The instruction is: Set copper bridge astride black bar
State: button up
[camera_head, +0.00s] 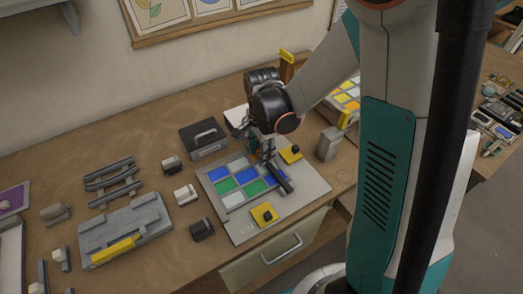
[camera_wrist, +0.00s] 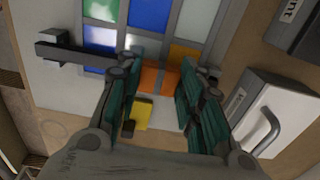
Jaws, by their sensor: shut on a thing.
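My gripper (camera_head: 265,156) is low over the coloured glass panel (camera_head: 238,202). In the wrist view my gripper (camera_wrist: 158,78) has its teal fingers on either side of an orange piece, which looks like the copper bridge (camera_wrist: 157,80). The fingers hide parts of it, and I cannot make it out in the head view. The black bar (camera_head: 281,178) lies on the panel beside my gripper. In the wrist view the bar (camera_wrist: 80,56) runs from the left toward the left finger, apart from the copper bridge. I cannot tell how high the bridge is above the panel.
Yellow blocks with black knobs (camera_head: 264,215) (camera_head: 290,153) sit at the panel's edges. A black case (camera_head: 204,139) stands behind it. Small blocks (camera_head: 186,195), a grey fixture (camera_head: 125,231) and a rack (camera_head: 112,181) stand left. A grey block (camera_head: 329,143) stands right.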

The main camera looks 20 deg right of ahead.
jog(key=shift+r, duration=0.5)
dwell(0.9)
jog(key=o, duration=1.1)
jog(key=shift+o, duration=0.2)
jog(key=shift+r, duration=0.15)
jog(key=shift+r+p, duration=2.5)
jog(key=shift+r, duration=0.85)
